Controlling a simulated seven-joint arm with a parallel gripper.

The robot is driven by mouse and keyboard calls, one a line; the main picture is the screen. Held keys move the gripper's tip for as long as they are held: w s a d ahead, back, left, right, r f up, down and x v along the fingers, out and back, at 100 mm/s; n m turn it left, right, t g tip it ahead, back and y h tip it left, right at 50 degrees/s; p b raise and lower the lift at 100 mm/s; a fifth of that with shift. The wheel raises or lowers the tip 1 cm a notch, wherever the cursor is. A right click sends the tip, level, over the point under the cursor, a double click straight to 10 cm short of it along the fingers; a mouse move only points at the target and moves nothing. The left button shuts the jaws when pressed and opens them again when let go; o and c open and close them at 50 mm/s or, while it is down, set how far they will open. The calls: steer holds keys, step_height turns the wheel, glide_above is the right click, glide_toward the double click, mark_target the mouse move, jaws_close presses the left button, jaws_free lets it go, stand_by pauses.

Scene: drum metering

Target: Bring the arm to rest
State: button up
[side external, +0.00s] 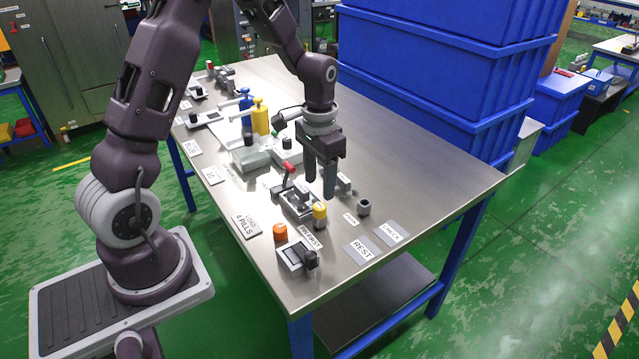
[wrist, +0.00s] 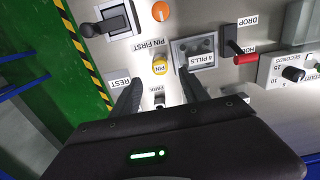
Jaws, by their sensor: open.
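My gripper (side external: 320,187) hangs fingers down above the front part of the steel table (side external: 430,190). It is open, with nothing between its fingers, which also show apart in the wrist view (wrist: 160,77). A REST label (side external: 360,250) lies flat on the table, to the right of and nearer than the gripper in the side view. It also shows in the wrist view (wrist: 119,80), partly behind the left finger. A yellow knob marked PIN (side external: 320,211) stands below the fingers, and it shows between them in the wrist view (wrist: 160,65).
An orange knob (side external: 280,232) and a black-handled lever box (side external: 297,257) are near the front edge. A red-handled lever (side external: 288,170) stands left of the fingers. A small dark cup (side external: 364,208) is to their right. Stacked blue bins (side external: 440,80) rise behind the table.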

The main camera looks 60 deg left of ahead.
steer(key=s+d+r+t, duration=0.1)
steer(key=s+d+r, duration=0.25)
steer(key=r, duration=0.35)
steer(key=s+d+r+t, duration=0.2)
steer(key=s+d+r, duration=0.15)
steer(key=r, duration=0.45)
steer(key=s+d+r+t, duration=0.1)
steer(key=s+d+r, duration=0.1)
steer(key=s, duration=0.5)
steer(key=s+d+r+t, duration=0.1)
steer(key=s+d+r, duration=0.1)
steer(key=s, duration=0.5)
steer(key=shift+s+r+t, duration=0.2)
steer(key=shift+r+t, duration=0.05)
steer(key=shift+t, duration=0.05)
